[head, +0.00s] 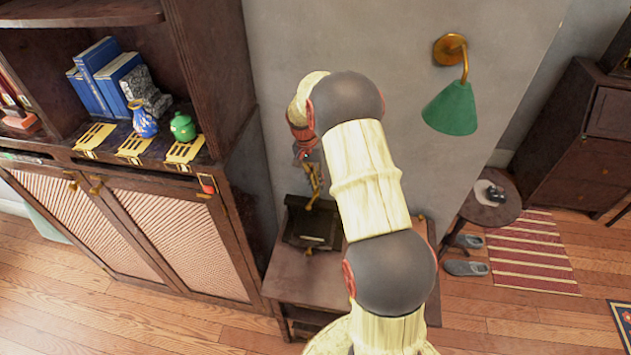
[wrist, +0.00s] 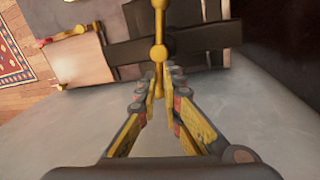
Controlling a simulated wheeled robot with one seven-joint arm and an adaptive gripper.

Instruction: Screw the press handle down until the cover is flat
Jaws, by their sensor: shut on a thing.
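The press (head: 308,238), a dark block-like frame, stands on a small wooden table against the wall. Its brass press handle (head: 313,190) rises above it, partly hidden by my arm. In the wrist view the handle (wrist: 159,52) is a yellow bar with a ball at its middle, over a dark crossbeam (wrist: 135,49). My gripper (wrist: 159,76) is shut on the handle's near end; the gripper (head: 305,157) is small in the head view.
A dark cabinet (head: 235,190) with books and two small pots stands close left of the table (head: 300,283). A green wall lamp (head: 452,108) hangs to the right. A round side table (head: 491,205) and slippers are at right.

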